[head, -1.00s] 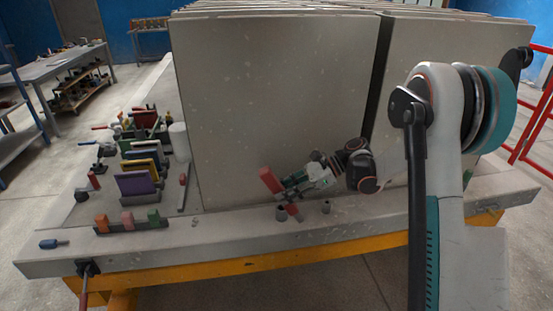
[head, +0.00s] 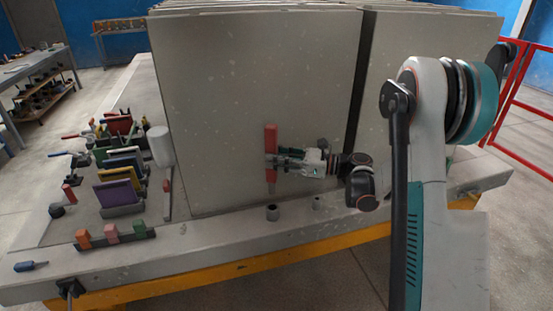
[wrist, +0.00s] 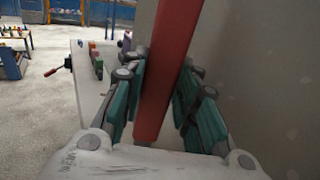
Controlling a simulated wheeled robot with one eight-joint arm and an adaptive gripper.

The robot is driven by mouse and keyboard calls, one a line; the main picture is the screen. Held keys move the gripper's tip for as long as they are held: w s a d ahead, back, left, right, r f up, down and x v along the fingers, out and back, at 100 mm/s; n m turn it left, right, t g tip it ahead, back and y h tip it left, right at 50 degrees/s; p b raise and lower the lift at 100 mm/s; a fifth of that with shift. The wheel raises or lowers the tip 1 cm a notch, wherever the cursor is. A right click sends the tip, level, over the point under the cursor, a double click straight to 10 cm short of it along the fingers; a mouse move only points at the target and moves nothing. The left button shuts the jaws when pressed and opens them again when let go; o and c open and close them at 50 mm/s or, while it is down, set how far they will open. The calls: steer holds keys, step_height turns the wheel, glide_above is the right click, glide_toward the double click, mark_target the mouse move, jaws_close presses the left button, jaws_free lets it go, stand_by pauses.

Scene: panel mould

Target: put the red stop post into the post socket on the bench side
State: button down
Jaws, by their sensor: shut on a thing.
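The red stop post (head: 271,139) is held upright in my gripper (head: 272,159), above the bench side and in front of the large grey panel. In the wrist view the red post (wrist: 164,70) stands between the teal finger pads of my gripper (wrist: 158,92), which is shut on it. A short grey round socket (head: 272,212) stands on the bench side almost straight below the post. The post's lower end is clear of both sockets, with a visible gap.
Large grey panels (head: 255,90) stand close behind the post. A rack with orange, pink and green blocks (head: 112,238) and a blue-handled tool (head: 30,266) lie at the left on the bench edge (head: 200,247). Slotted coloured plates (head: 118,192) stand further back left.

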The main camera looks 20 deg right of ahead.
mark_target(277, 172)
steer(key=shift+f+b, duration=2.35)
steer(key=shift+f, duration=0.45)
steer(key=shift+b, duration=0.55)
steer(key=shift+f+b, duration=2.05)
steer(key=shift+f, duration=0.9)
steer(key=c, duration=1.2)
jaws_free()
steer(key=shift+d, duration=0.1)
steer(key=v, duration=1.2)
